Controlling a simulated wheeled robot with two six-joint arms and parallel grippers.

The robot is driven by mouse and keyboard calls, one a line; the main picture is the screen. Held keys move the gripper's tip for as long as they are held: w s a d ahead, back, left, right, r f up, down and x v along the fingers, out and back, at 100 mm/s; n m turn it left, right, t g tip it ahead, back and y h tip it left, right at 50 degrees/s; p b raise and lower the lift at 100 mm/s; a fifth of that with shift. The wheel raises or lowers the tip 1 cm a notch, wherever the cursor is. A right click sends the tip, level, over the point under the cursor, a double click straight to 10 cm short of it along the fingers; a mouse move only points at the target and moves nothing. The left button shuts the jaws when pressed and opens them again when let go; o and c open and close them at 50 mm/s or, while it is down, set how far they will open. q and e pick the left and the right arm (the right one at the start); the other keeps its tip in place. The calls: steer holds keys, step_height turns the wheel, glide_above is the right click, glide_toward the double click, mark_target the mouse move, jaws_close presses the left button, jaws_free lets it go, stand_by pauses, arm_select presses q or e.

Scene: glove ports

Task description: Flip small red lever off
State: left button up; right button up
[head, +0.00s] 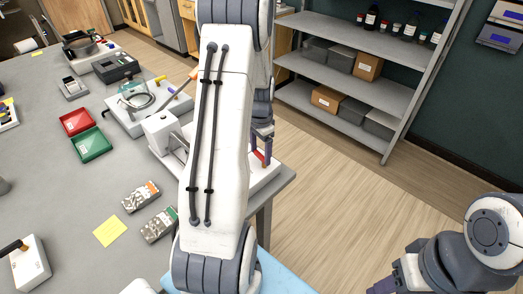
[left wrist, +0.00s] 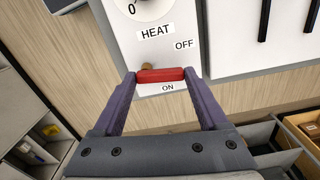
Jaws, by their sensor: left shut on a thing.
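The small red lever (left wrist: 160,75) lies across the white panel (left wrist: 150,45) in the left wrist view, just above the ON label, with the OFF label up and to the right. A brass-coloured pivot shows at its upper left. My left gripper (left wrist: 160,77) has one purple finger at each end of the lever and is shut on it. In the head view my left gripper (head: 262,152) is partly hidden behind my arm, with a bit of red showing beside it. My right gripper (head: 384,286) is cut off at the lower edge, far from the lever.
A dial marked HEAT (left wrist: 150,4) sits above the lever. Several devices and a red tray (head: 75,122) and green tray (head: 92,145) stand on the grey table (head: 60,200). Grey shelves (head: 340,80) stand at the back right. The wooden floor between is clear.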

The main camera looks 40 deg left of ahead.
mark_target(260, 155)
arm_select(q)
steer(key=shift+s+n, duration=0.1)
steer(key=shift+n, duration=0.7)
steer(key=shift+a, duration=0.1)
steer(key=o, duration=1.3)
steer(key=shift+c, duration=0.2)
step_height(260, 155, up, 11)
steer(key=b, duration=0.1)
steer(key=shift+f, duration=0.2)
